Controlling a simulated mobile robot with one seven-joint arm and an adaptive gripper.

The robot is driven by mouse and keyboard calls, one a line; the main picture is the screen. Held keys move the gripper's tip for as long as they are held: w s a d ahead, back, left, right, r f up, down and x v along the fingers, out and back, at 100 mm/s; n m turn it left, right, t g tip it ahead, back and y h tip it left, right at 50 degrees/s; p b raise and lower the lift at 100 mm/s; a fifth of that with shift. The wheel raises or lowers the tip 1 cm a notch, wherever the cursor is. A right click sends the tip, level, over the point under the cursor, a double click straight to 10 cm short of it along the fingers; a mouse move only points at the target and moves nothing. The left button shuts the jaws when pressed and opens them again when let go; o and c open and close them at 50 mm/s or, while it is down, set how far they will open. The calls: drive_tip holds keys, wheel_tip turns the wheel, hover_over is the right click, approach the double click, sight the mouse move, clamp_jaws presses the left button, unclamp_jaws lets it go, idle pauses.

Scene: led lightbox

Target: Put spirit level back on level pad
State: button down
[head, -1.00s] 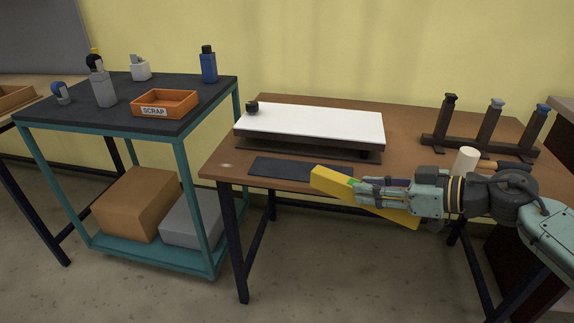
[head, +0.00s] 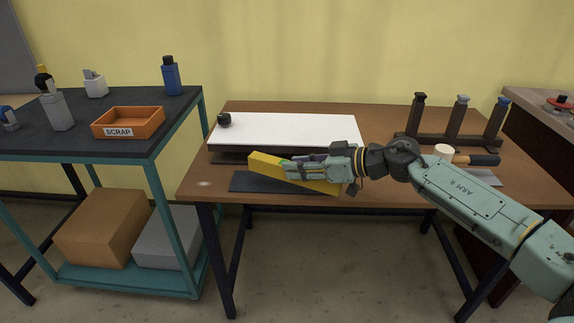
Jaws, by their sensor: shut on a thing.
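The yellow spirit level (head: 266,165) is in my gripper (head: 292,170), which is shut on it. The level is tilted, its left end higher than its right. It shows over the dark level pad (head: 250,184), which lies at the front left of the brown table. The level and gripper hide part of the pad. I cannot tell for certain whether the level touches the pad; it seems a little above it.
A white lightbox panel (head: 285,129) stands right behind the pad. A dark rack (head: 455,142) with several upright tools and a white cylinder (head: 444,151) stand to the right. A cart with an orange scrap tray (head: 128,122) is at the left.

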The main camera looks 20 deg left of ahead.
drive_tip(key=w+a, duration=0.1)
drive_tip(key=a, duration=0.1)
drive_tip(key=w+a, duration=0.2)
drive_tip(key=shift+w+f+p, duration=0.15)
drive_tip(key=shift+f+p, duration=0.05)
drive_tip(key=shift+p, duration=0.15)
drive_tip(key=shift+f+p, duration=0.35)
drive_tip(key=shift+f, duration=1.4)
drive_tip(key=c, duration=1.2)
unclamp_jaws()
drive_tip(key=shift+f, duration=0.1)
drive_tip(key=shift+c, duration=0.2)
